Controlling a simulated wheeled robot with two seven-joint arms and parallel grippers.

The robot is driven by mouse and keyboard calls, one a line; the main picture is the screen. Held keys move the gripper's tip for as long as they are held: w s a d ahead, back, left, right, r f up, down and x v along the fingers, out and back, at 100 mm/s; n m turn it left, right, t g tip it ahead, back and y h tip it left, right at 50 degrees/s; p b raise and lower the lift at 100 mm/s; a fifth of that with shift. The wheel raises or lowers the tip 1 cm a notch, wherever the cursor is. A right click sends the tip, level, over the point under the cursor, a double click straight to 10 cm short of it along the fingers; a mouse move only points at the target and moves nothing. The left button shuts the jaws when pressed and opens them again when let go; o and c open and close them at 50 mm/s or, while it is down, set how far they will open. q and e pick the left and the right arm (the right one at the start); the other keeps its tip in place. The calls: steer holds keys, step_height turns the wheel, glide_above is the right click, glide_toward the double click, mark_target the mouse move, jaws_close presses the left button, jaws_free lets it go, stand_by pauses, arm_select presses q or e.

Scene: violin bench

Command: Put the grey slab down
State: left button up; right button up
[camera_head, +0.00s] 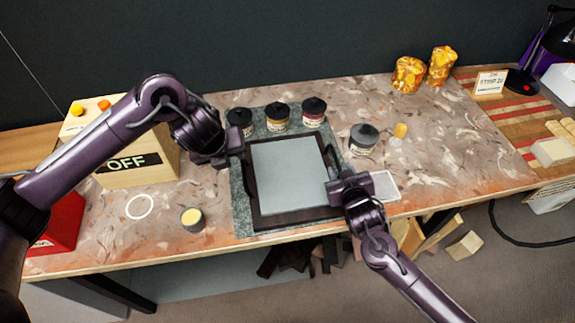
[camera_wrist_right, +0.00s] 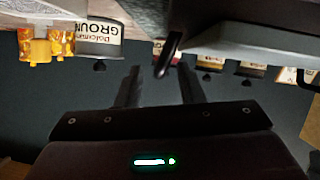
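The grey slab (camera_head: 287,173) is a flat, pale grey rectangle in the middle of the bench in the head view. A dark frame (camera_head: 255,207) borders it, over a speckled grey-green mat (camera_head: 243,217). I cannot tell whether the slab touches what is under it. My left gripper (camera_head: 236,150) is at the frame's upper left side; its fingers are too small to read. My right gripper (camera_head: 335,184) is at the frame's right side. In the right wrist view its blurred fingers (camera_wrist_right: 160,88) stand apart, with a dark curved piece (camera_wrist_right: 168,55) beyond the gap.
Several lidded jars (camera_head: 278,117) stand behind the slab, and another jar (camera_head: 363,138) to its right. A small cup (camera_head: 192,219) and a white ring (camera_head: 141,206) are left of the mat. An OFF box (camera_head: 135,165) stands further left. Bench room is free at the right (camera_head: 440,140).

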steer(key=v, duration=1)
steer(key=shift+s, duration=0.3)
steer(key=shift+d+r, duration=0.1)
